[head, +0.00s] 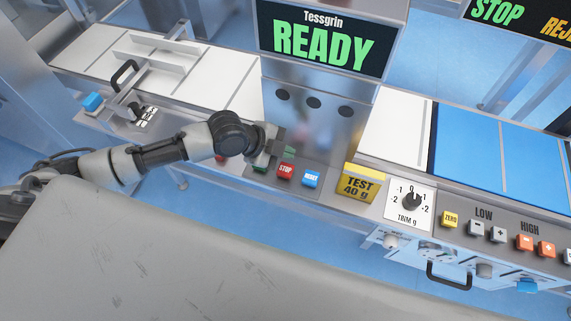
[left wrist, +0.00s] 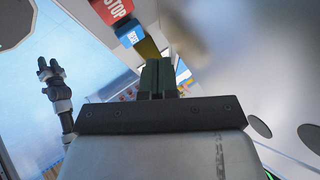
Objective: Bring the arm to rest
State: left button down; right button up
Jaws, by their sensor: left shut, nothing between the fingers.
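My left arm comes in from the left in the head view, and its gripper (head: 270,146) is at the control panel, just left of the red STOP button (head: 286,170) and the blue RESET button (head: 311,179). A green button (head: 288,152) is partly hidden beside it. In the left wrist view the dark green fingers (left wrist: 157,78) are together with nothing between them. The STOP button (left wrist: 115,10) and RESET button (left wrist: 131,36) show beyond them. What looks like my right gripper (left wrist: 49,68) shows small at the left of that view; its jaws are unclear.
A screen (head: 323,40) reads READY above the steel panel. A yellow TEST 40 g block (head: 361,183) and a TRIM dial (head: 410,201) are right of the buttons. A blue belt (head: 475,150) runs at the right. A black handle (head: 124,74) stands at the upper left.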

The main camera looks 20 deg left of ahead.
dwell(0.7)
pick_arm(q)
jog(key=s+d+n, duration=0.5)
jog(key=s, duration=0.3)
jog(key=s+a+n+g+y, duration=0.2)
jog(key=s+a+n+y, duration=0.5)
jog(key=s+a+n, duration=0.6)
notch_tip(320, 180, down, 26)
jog(key=g, duration=0.1)
jog(key=s+a+f+g, duration=0.1)
jog(key=s+a+f, duration=0.1)
jog(key=s+f, duration=1.4)
jog(key=shift+s+a+f+y, duration=0.2)
jog(key=shift+f+y, duration=0.1)
jog(key=shift+f, duration=0.1)
